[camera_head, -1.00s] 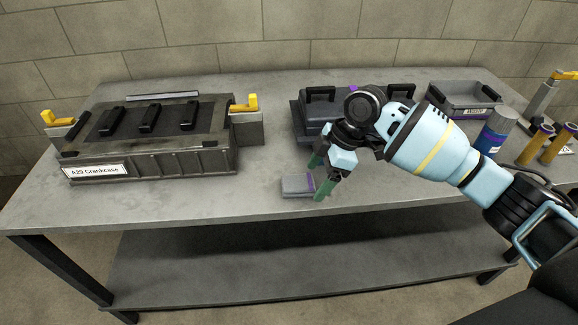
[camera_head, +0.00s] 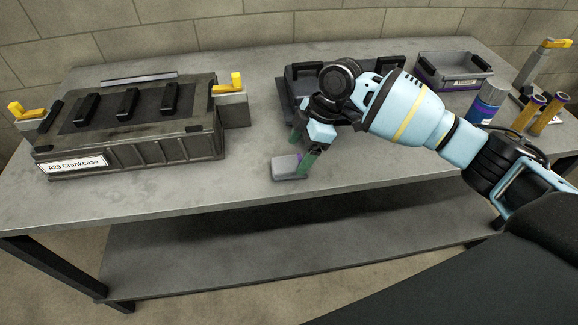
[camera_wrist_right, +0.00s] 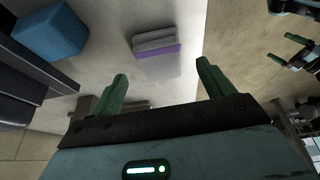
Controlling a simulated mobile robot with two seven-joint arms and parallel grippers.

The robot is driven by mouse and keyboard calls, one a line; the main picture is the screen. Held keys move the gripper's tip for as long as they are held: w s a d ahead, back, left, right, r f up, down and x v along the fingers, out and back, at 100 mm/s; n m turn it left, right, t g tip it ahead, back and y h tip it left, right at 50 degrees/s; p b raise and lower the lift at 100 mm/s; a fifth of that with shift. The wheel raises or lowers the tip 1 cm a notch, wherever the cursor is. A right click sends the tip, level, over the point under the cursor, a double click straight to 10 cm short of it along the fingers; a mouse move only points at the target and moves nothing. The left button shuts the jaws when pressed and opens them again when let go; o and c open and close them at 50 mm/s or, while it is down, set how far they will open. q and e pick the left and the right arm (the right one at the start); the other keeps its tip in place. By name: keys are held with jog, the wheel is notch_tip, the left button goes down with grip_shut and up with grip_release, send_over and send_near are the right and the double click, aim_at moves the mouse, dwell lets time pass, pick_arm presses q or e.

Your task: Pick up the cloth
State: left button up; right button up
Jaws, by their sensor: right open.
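The cloth (camera_head: 286,168) looks like a small grey folded pad with a purple edge. It lies on the workbench near its front edge. My right gripper (camera_head: 302,146) has green fingers and is open just above and beside the cloth. In the right wrist view the cloth (camera_wrist_right: 157,43) appears ahead of the open fingertips (camera_wrist_right: 163,76), not between them. It shows no contact with the fingers there.
The crankcase (camera_head: 130,150) stands left on the workbench (camera_head: 190,203). A dark case (camera_head: 296,87) sits behind my right gripper. The bench between crankcase and cloth is clear.

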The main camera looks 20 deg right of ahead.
aim_at(292, 164)
jog(key=x, duration=0.4)
jog(key=shift+f, duration=0.1)
jog(key=shift+c, duration=0.2)
jog(key=c, duration=1)
jog(key=shift+c, duration=0.2)
jog(key=shift+r, duration=0.65)
notch_tip(292, 164, up, 2)
jog(key=shift+r, duration=0.25)
jog(key=s+a, duration=0.2)
jog(key=s, duration=0.5)
jog(key=s+a+r+p, duration=0.1)
jog(key=s+a, duration=0.2)
jog(key=s, duration=0.5)
